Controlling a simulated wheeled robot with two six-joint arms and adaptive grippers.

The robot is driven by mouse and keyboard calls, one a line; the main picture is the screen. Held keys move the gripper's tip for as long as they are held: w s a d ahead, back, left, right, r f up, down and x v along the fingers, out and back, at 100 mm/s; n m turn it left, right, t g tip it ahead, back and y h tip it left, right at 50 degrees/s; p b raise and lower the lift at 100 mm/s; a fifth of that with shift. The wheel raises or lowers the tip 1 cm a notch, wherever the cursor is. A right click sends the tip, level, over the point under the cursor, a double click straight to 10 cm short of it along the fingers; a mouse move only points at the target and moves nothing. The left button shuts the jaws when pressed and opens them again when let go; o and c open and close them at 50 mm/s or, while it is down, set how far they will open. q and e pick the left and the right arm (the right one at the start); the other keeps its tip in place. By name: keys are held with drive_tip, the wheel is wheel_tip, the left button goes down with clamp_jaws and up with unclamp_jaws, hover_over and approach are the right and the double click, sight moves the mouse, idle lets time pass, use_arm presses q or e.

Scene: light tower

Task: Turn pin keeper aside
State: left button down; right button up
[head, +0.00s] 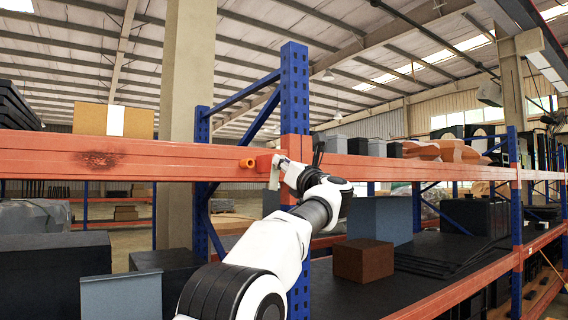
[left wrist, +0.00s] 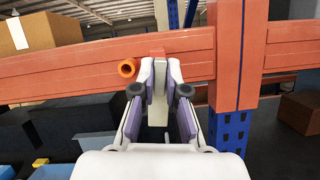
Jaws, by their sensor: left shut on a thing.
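An orange beam (head: 120,160) runs across the head view to a blue upright post (head: 294,95). A short orange pin (head: 247,163) sticks out from the beam near the post, and its round hollow end shows in the left wrist view (left wrist: 127,68). My left gripper (head: 281,172) is shut on the keeper, with a finger on each side in the left wrist view (left wrist: 160,78). The fingers hide part of the keeper. My right gripper is not in view.
A cardboard box (head: 88,119) stands on the shelf above the beam at left. A brown box (head: 364,261) and a grey-blue panel (head: 384,218) stand on the lower shelf at right. The beam has a dark scorched patch left of the pin.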

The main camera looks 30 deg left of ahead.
use_arm(q)
drive_tip(key=shift+w+f+n+g+p, duration=0.15)
drive_tip(key=shift+f+n+g, duration=0.1)
drive_tip(key=shift+n, duration=0.4)
drive_tip(key=shift+f+n+g+p, duration=0.15)
drive_tip(key=shift+n+g, duration=0.1)
drive_tip(key=shift+n, duration=0.4)
drive_tip(key=shift+y, duration=0.3)
drive_tip(key=c, duration=1.2)
unclamp_jaws()
drive_tip(key=shift+a, duration=0.2)
drive_tip(key=v, duration=1.2)
